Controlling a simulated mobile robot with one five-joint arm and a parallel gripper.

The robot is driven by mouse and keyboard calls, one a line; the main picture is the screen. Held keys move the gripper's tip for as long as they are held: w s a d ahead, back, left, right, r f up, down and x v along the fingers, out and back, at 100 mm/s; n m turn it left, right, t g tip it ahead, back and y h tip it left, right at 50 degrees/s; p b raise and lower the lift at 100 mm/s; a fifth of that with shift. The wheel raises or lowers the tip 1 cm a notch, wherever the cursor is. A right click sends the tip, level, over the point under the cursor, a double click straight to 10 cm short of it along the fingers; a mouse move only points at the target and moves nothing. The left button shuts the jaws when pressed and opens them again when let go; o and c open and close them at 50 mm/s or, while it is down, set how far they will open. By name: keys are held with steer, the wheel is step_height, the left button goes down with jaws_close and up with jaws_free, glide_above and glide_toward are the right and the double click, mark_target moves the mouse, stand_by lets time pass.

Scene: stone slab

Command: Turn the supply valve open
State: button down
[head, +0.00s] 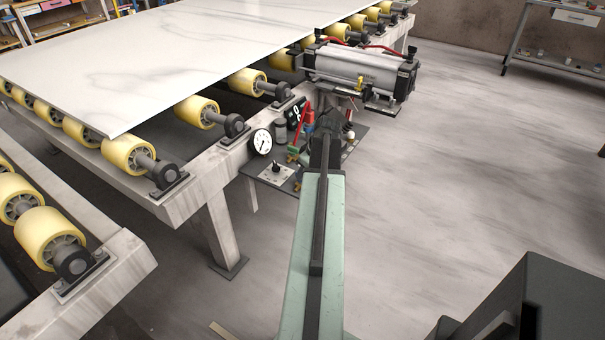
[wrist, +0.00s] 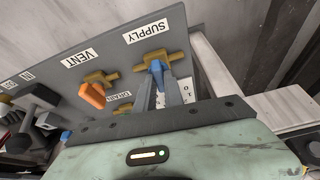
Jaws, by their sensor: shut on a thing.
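The handle's exact angle is hard to tell. In the head view my gripper (head: 326,128) reaches the valve panel beside the roller table, and my arm hides the supply valve there.
A VENT valve with an orange handle (wrist: 92,95) sits close left of my fingers. Another brass valve (wrist: 124,108) is just below. A round gauge (head: 261,141) and a pneumatic cylinder (head: 350,65) are near. A stone slab (head: 180,50) lies on yellow rollers.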

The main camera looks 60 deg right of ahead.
steer(key=m, duration=0.2)
steer(key=m+h, duration=0.1)
steer(key=m, duration=0.1)
steer(key=shift+a+h, duration=0.2)
steer(key=shift+h, duration=0.1)
steer(key=m, duration=0.2)
steer(key=m+g+h, duration=0.1)
steer(key=m, duration=0.1)
steer(key=shift+w+m+g, duration=0.1)
steer(key=shift+m+g, duration=0.2)
steer(key=shift+m, duration=0.1)
steer(key=m+g+h, duration=0.1)
steer(key=m, duration=0.3)
steer(key=shift+w, duration=0.15)
steer(key=shift+m+g, duration=0.9)
steer(key=shift+m, duration=1)
steer(key=c, duration=1.4)
jaws_free()
steer(key=shift+c, duration=0.2)
steer(key=shift+h, duration=0.3)
steer(key=p+v, duration=0.7)
steer(key=v, duration=0.1)
